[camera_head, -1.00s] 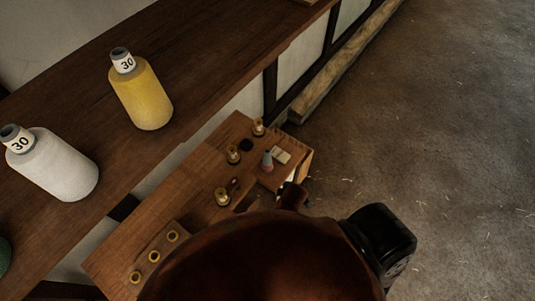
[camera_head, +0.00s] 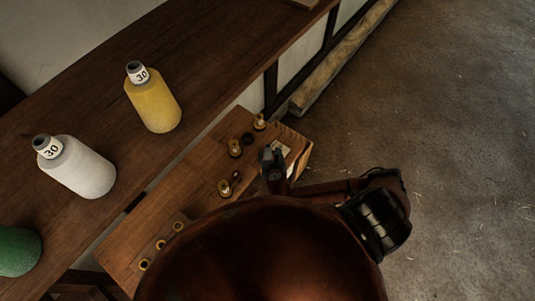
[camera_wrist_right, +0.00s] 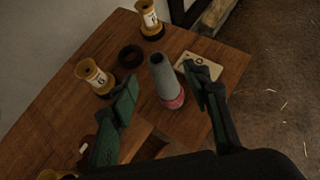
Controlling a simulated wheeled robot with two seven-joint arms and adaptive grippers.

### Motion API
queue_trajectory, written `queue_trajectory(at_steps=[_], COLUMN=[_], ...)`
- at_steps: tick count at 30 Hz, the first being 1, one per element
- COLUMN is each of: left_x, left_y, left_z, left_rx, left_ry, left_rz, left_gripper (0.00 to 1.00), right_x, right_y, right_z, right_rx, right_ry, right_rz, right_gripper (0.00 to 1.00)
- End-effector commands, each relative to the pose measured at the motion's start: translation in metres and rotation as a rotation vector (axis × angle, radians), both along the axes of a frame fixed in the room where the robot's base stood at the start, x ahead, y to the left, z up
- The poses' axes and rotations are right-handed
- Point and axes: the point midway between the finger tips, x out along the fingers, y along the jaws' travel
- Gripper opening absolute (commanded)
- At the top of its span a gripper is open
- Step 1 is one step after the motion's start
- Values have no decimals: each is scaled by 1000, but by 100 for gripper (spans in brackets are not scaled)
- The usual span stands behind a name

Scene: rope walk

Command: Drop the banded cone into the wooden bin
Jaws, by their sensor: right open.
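The banded cone (camera_wrist_right: 165,82) stands upright on the small wooden table (camera_wrist_right: 213,108) in the right wrist view, grey above with a pinkish-red band at its base. My right gripper (camera_wrist_right: 161,80) is open, its two dark green fingers to either side of the cone, with gaps visible between fingers and cone. In the head view my right gripper (camera_head: 272,164) is over the far end of the table and mostly hides the cone. I cannot make out a wooden bin. My left gripper is not in view.
A pale numbered card (camera_wrist_right: 198,67) lies right behind the cone. A dark ring (camera_wrist_right: 131,57) and labelled brass-coloured spools (camera_wrist_right: 93,76) stand to its left.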

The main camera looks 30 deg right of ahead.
Motion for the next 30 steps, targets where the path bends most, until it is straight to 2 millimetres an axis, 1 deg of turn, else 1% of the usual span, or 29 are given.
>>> queue_trajectory(at_steps=[8, 12, 16, 22, 30], left_x=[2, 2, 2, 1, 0], left_y=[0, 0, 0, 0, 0], left_z=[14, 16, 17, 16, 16], left_rx=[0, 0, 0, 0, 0], left_ry=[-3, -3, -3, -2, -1], left_rz=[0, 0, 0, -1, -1], left_gripper=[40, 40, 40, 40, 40], right_x=[27, 38, 43, 43, 43], right_y=[-12, -17, -18, -18, -18], right_z=[-14, -26, -31, -31, -31], right_rx=[2, 4, 5, 7, 6], right_ry=[-1, 0, 0, -1, 0], right_rz=[-5, -5, -5, -5, -6], right_gripper=[44, 44, 44, 44, 26])
